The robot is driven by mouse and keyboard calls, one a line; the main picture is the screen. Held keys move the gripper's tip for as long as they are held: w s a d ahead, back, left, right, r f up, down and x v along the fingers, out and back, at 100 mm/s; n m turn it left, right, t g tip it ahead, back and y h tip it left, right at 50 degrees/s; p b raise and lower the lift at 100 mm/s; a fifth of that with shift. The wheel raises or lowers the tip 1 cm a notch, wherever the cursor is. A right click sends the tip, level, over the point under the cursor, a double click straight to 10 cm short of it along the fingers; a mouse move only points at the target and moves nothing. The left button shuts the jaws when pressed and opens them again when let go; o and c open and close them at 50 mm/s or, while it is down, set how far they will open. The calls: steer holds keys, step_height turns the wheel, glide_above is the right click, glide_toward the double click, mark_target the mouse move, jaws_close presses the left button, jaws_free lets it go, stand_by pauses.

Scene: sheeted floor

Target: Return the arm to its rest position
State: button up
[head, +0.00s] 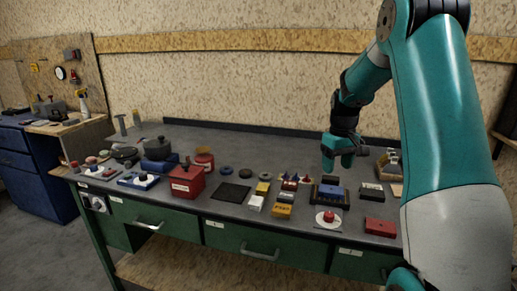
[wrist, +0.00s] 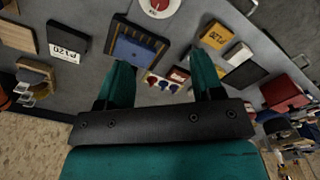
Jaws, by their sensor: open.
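My teal arm (head: 445,110) reaches in from the right and bends down over the workbench. My gripper (head: 338,165) hangs above the back right of the bench, fingers pointing down. In the wrist view my gripper (wrist: 163,72) has its two teal fingers well apart, with nothing held between them. A blue block (head: 330,192) on a dark tray (head: 318,202) lies in front of and below it. In the wrist view the blue block (wrist: 135,52) shows beyond the left finger.
The grey workbench (head: 215,138) carries many items: a red box (head: 187,181), a black mat (head: 230,192), yellow blocks (head: 282,211), a white dish with a red knob (head: 328,220) and a red block (head: 380,227). A wall stands behind. Air above the bench's left and middle is clear.

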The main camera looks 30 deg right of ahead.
steer(key=shift+a, duration=0.1)
steer(key=s+a+r+n+t+y, duration=0.1)
steer(key=a+r+n, duration=0.15)
steer(key=a, duration=0.95)
steer(key=s+a+r+n, duration=0.15)
steer(key=a+r, duration=0.25)
steer(key=a, duration=0.7)
steer(key=s+a+r+n+g+y, duration=0.1)
steer(key=s+a+n+y, duration=0.2)
steer(key=s+a, duration=1.5)
steer(key=shift+a+r+n, duration=0.15)
steer(key=shift+n, duration=0.85)
